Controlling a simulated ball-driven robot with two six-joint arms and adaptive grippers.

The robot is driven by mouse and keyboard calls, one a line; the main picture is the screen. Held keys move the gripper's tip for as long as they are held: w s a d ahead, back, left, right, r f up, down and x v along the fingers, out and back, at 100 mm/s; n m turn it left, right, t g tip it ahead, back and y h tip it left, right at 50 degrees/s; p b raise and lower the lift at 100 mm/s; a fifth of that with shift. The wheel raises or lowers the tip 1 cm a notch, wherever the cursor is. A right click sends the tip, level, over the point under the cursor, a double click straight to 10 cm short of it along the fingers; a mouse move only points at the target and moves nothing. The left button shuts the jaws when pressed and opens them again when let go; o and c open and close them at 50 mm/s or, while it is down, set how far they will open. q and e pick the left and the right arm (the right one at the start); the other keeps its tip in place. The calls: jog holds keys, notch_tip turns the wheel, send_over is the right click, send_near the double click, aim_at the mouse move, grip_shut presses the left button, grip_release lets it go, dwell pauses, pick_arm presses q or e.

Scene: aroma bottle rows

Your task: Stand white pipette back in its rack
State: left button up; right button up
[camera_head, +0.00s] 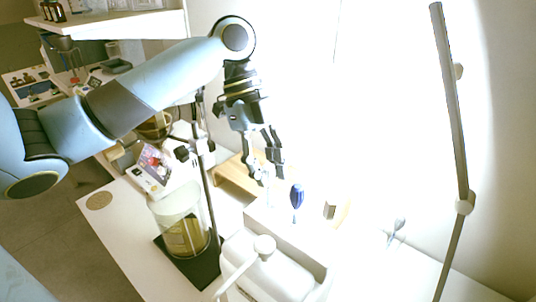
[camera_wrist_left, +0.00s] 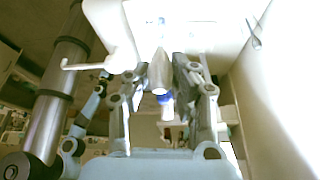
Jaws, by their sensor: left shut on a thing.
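My left gripper (camera_head: 266,170) points down above the white worktop, its fingers closed around a slim pale pipette (camera_head: 267,184), which is hard to make out against the bright background. In the left wrist view the pipette's greyish-white tapered bulb (camera_wrist_left: 160,72) sits between the two fingers. A blue-topped pipette (camera_head: 297,195) stands upright just right of the gripper; blue also shows between the fingers in the wrist view (camera_wrist_left: 165,98). A light wooden piece (camera_head: 231,177), possibly part of the rack, lies behind and left of the gripper. The rack's slots cannot be made out. My right gripper is not in view.
A white appliance with a lever (camera_head: 264,246) stands in front of the gripper. A glass cylinder (camera_head: 180,218) on a dark stand base (camera_head: 207,270), with an upright rod, is to the left. A grey jointed pole (camera_head: 452,110) rises at right. Some worktop at front left is clear.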

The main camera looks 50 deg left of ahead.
pick_arm(q)
jog(key=shift+f, duration=0.15)
jog(key=o, duration=0.7)
jog(key=shift+p+v, duration=2.35)
jog(key=shift+v, duration=0.2)
